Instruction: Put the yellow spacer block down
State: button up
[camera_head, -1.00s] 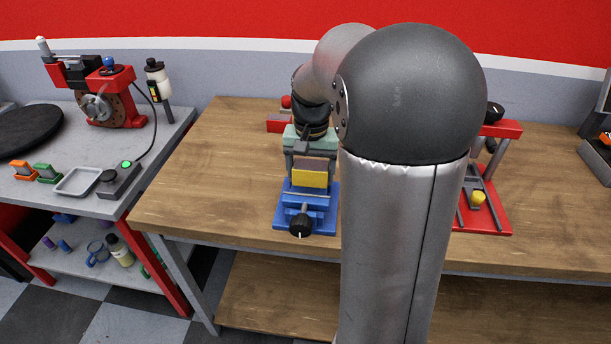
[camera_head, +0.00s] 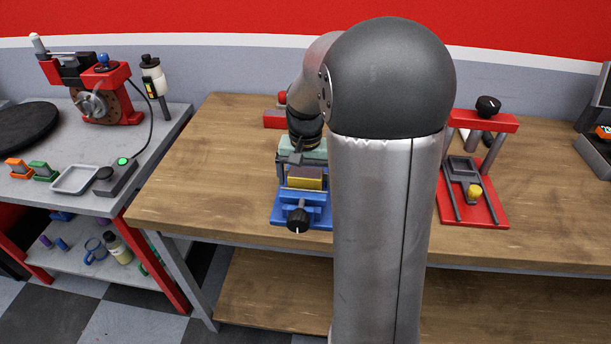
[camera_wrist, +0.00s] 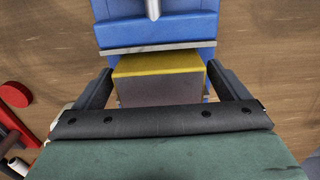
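The yellow spacer block (camera_head: 307,172) sits low at the blue vise (camera_head: 286,215) on the wooden bench. In the wrist view the block (camera_wrist: 158,64) shows a yellow face and a shaded grey-brown face, close against the blue vise body (camera_wrist: 158,30). My gripper (camera_wrist: 162,72) is around the block, one finger on each side. Narrow gaps show between the fingers and the block, so it looks open. The block's underside is hidden. In the head view my arm hides the vise's right side and the fingertips are too small to judge.
A red fixture (camera_head: 478,206) with a yellow knob and black top knob stands right of my arm. A small red item (camera_head: 280,119) is behind the vise. A grey side table (camera_head: 128,197) at left holds a tray and a red machine. The bench's left part is clear.

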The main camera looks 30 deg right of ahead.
aim_at(306, 172)
notch_tip(306, 172, up, 12)
jog(key=s+a+f+n, duration=0.3)
jog(key=s+a+f, duration=0.2)
jog(key=s, duration=0.5)
jog(key=s+a+f+n, duration=0.4)
jog(key=s+a+f, duration=0.1)
jog(key=s+a, duration=0.4)
jog(key=shift+s+f+n, duration=0.3)
jog(key=shift+s, duration=0.1)
